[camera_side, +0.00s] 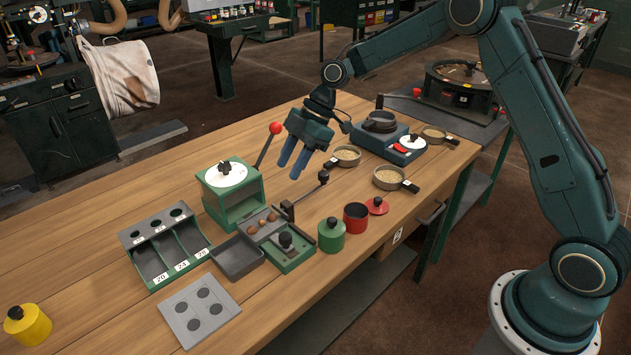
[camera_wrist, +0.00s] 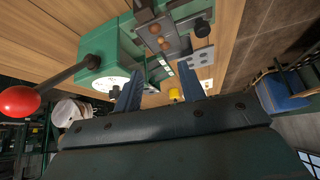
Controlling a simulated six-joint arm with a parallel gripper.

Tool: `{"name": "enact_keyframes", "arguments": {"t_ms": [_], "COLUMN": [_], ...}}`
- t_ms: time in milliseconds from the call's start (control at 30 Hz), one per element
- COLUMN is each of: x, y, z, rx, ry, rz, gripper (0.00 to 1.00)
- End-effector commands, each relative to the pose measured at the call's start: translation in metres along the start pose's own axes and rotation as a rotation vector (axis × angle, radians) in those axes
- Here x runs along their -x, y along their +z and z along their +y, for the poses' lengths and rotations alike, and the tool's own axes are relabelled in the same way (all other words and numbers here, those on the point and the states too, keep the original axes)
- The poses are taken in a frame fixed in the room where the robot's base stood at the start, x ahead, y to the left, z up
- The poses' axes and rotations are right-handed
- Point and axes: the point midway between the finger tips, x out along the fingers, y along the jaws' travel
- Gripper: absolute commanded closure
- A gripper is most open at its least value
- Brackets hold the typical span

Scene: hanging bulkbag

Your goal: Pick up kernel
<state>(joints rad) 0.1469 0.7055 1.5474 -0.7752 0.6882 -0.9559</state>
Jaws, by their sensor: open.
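Several brown round kernels (camera_side: 272,217) lie in a small grey tray beside the green press in the side view. They also show near the top of the wrist view (camera_wrist: 156,29). My gripper (camera_side: 288,171) hangs above the table, up and to the right of the kernels in the side view, with its two blue fingers pointing down and left. In the wrist view the fingers (camera_wrist: 160,72) stand apart with nothing between them. My gripper is open and clear of the kernels.
A green press (camera_side: 234,190) with a red-knobbed lever (camera_side: 275,128) stands close to my gripper. A green pot (camera_side: 331,235), a red pot (camera_side: 355,217), a grey bin (camera_side: 237,257) and a three-slot rack (camera_side: 165,246) surround the tray.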

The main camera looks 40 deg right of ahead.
Motion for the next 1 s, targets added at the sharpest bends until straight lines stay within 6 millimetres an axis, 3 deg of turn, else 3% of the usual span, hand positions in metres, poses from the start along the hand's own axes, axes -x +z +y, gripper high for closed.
{"name": "enact_keyframes", "arguments": {"t_ms": [533,1000], "x": [-0.071,-0.085], "y": [0.0,0.0], "z": [-0.001,-0.001], "rx": [-0.001,-0.001], "ry": [-0.003,-0.002], "rz": [-0.001,-0.001], "gripper": [0.6,0.6]}}
